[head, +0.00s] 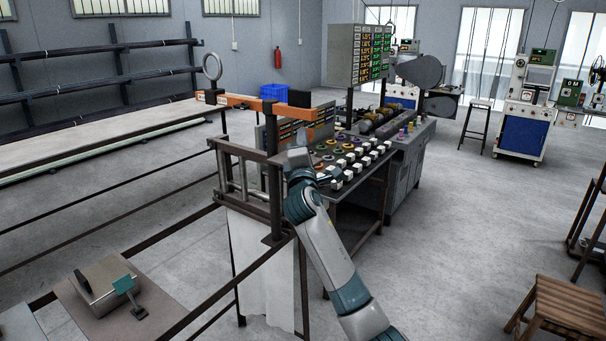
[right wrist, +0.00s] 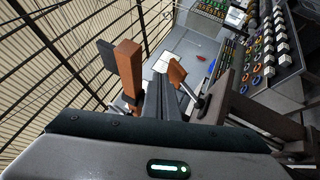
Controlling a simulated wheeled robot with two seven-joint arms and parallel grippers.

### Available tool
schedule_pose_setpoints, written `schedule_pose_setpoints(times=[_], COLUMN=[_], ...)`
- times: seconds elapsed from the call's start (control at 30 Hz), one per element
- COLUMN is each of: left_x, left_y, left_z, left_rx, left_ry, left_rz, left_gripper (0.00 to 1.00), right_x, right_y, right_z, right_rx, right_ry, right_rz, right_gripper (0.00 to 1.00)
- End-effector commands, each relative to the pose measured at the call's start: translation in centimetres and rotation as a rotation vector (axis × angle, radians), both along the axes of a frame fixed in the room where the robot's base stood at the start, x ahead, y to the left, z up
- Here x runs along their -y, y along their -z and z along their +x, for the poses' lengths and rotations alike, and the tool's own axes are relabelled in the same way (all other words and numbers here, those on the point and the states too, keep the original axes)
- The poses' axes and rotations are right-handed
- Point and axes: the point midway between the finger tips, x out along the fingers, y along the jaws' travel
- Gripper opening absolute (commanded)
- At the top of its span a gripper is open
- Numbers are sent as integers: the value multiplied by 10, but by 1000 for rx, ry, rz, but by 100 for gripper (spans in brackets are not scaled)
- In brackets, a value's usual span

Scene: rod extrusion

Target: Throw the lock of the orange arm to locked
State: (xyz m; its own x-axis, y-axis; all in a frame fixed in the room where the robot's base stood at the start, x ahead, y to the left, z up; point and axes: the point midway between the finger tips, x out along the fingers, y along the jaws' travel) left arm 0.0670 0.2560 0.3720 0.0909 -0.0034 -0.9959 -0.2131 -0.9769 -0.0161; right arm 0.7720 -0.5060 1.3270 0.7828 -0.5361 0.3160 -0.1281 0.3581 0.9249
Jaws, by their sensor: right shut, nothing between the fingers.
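The orange arm (head: 255,102) lies roughly level on top of a brown frame in the head view, with a black block (head: 299,98) at its right end and a grey ring (head: 212,67) standing near its left end. In the right wrist view an orange bar (right wrist: 129,70) is left of my right gripper (right wrist: 163,85). A smaller orange-brown piece (right wrist: 176,74) by a grey rod is just right of the fingers. I cannot tell whether this is the lock, or its setting. My right gripper is shut and empty, seen below the orange arm in the head view (head: 298,158). My left gripper is out of view.
A control bench (head: 350,160) with rows of white and coloured knobs stands right of my right gripper. The brown frame post (head: 275,200) stands close to its left. Long rails run left. Open floor (head: 470,220) lies to the right, with a wooden stool (head: 560,310).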

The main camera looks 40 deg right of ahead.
Motion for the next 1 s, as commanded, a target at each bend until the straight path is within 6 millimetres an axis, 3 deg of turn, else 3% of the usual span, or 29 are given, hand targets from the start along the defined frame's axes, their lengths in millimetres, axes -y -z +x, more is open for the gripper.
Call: schedule_pose_setpoints(times=[0.7, 1.0], left_x=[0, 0], left_y=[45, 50], left_z=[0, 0], left_rx=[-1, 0], left_ry=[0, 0], left_rz=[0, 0], left_gripper=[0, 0], right_x=[-71, -83], right_y=[45, 51], right_z=[-104, -122], right_rx=[1, -1], right_ry=[-3, -1], right_rz=[2, 0], right_gripper=[0, 0])
